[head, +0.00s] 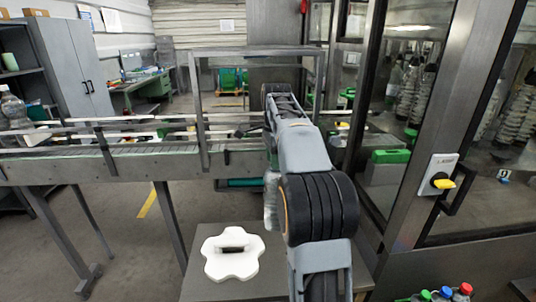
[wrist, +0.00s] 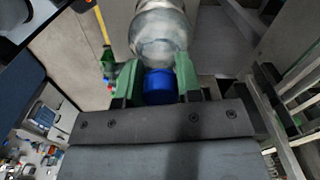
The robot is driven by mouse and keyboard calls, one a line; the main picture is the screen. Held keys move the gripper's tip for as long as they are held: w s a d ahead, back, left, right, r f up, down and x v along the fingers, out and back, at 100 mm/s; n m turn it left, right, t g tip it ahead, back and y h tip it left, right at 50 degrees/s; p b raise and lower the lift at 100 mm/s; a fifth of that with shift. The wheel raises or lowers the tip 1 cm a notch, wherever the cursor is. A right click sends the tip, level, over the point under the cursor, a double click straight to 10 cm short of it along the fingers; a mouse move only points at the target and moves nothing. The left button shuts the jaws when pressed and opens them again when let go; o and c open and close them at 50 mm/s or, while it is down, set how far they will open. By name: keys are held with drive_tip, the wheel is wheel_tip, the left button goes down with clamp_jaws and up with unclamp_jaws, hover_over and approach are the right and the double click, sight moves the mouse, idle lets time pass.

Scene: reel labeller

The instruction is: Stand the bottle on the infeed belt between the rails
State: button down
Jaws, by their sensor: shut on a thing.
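In the wrist view my gripper (wrist: 158,78) is shut on a clear bottle (wrist: 160,28) at its neck, with a green finger on each side of the blue cap (wrist: 159,88). In the head view a strip of the clear bottle (head: 270,200) shows left of my arm, above the grey table; its cap and my gripper are hidden behind the arm. The infeed belt (head: 130,163) runs across the left of the head view, beyond the table. Its long metal rails (head: 150,118) run along it. The bottle is apart from the belt, on its near side.
A white lobed piece (head: 232,266) lies on the grey table (head: 196,285). Another clear bottle (head: 13,110) stands at the belt's far left. A metal frame (head: 202,110) arches over the belt. A glass-doored machine (head: 405,120) stands right. Several capped bottles (head: 444,294) are at lower right.

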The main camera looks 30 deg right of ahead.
sight(275, 191)
drive_tip(key=s+f+b, duration=0.1)
drive_tip(key=s+f, duration=0.6)
drive_tip(key=f, duration=0.2)
drive_tip(key=shift+s+f, duration=0.15)
drive_tip(key=shift+f, duration=0.4)
drive_tip(key=c, duration=0.8)
unclamp_jaws()
